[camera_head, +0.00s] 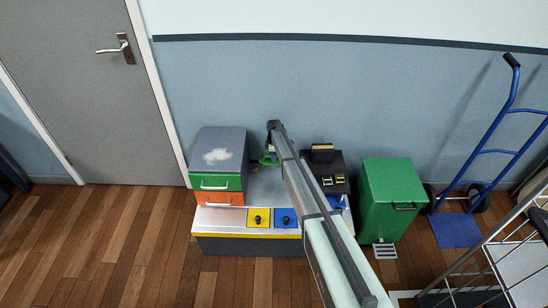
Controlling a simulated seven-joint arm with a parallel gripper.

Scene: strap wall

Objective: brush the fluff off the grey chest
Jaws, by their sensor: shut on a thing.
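The grey chest (236,146) stands at the left end of a low bench against the wall, with a green drawer and an orange drawer in its front, both shut. A white patch of fluff (217,156) lies on its grey top. My arm reaches in from the lower right. My gripper (268,153) is small in view at its far end, to the right of the chest and apart from it. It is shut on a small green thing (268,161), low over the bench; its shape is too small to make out. The fingertips are mostly hidden.
The bench (224,216) has a yellow and a blue square plate with dark knobs at its front. A black box (326,165) with a brown-topped block stands behind my arm. A green bin (391,195) and a blue hand truck (488,150) are at right. Floor at left is clear.

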